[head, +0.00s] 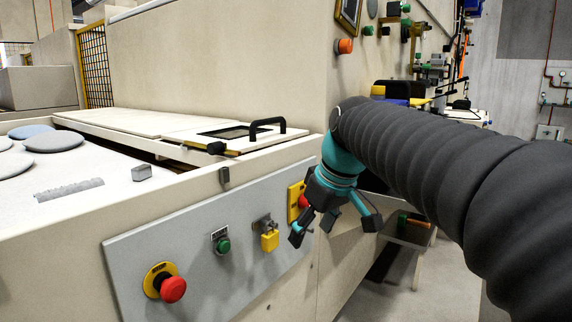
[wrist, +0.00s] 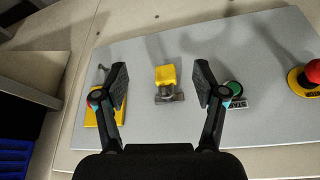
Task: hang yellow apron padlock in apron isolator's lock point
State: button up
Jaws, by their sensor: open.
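The yellow padlock (head: 270,241) hangs at a small grey metal bracket (head: 262,223) on the grey control panel. It also shows in the wrist view (wrist: 166,75), between the two fingers in the picture. The isolator (head: 294,204) is a yellow plate with a red knob, right of the padlock in the head view. In the wrist view the isolator (wrist: 91,116) is at left, partly hidden by a finger; its lock point is not clear. My gripper (head: 334,228) is open and empty, in front of the panel, apart from the padlock.
A green button (head: 223,245) and a red emergency stop (head: 173,289) on a yellow disc stick out of the panel (head: 130,248). Above is a ledge with a black-handled lid (head: 240,138). A low shelf (head: 408,232) stands beyond my gripper. Floor at right looks clear.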

aim_at(270, 233)
jog(key=w+a+r+n+p, duration=0.2)
jog(key=w+a+r+n, duration=0.15)
jog(key=w+r, duration=0.25)
jog(key=shift+m+g+y, duration=0.35)
jog(key=shift+g+y, duration=0.05)
jog(key=shift+y, duration=0.1)
jog(key=x, duration=1.4)
jog(key=shift+a+f+b, duration=0.1)
jog(key=shift+a+b, duration=0.2)
jog(key=shift+b, duration=0.05)
grip_shut()
grip_release()
